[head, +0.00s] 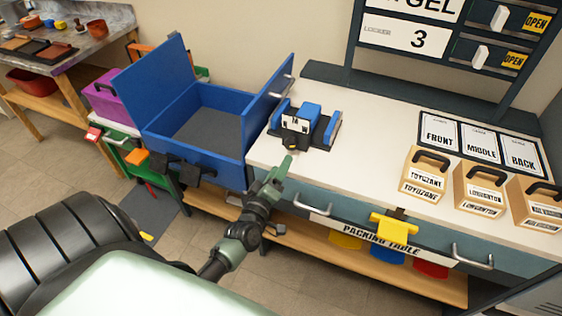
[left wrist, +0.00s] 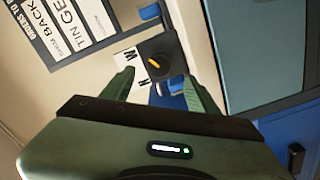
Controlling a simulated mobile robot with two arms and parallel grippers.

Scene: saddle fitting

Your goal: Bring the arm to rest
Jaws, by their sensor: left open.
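My left gripper (head: 284,168) is open and empty just in front of the packing table's near edge, its green fingers pointing toward a blue and black fitting device (head: 309,115). In the left wrist view the two fingertips (left wrist: 162,84) stand apart. Beyond them shows the device's dark dial (left wrist: 170,52) with a yellow pointer and white lettered plate. The gripper appears apart from the device. My right gripper is not in view.
An open blue box (head: 200,165) stands left of the device. Tan boxes with black handles (head: 427,174) and signs FRONT, MIDDLE, BACK (head: 480,140) are at the right. A yellow piece (head: 395,228) sits at the front edge. The tabletop (head: 375,130) between is clear.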

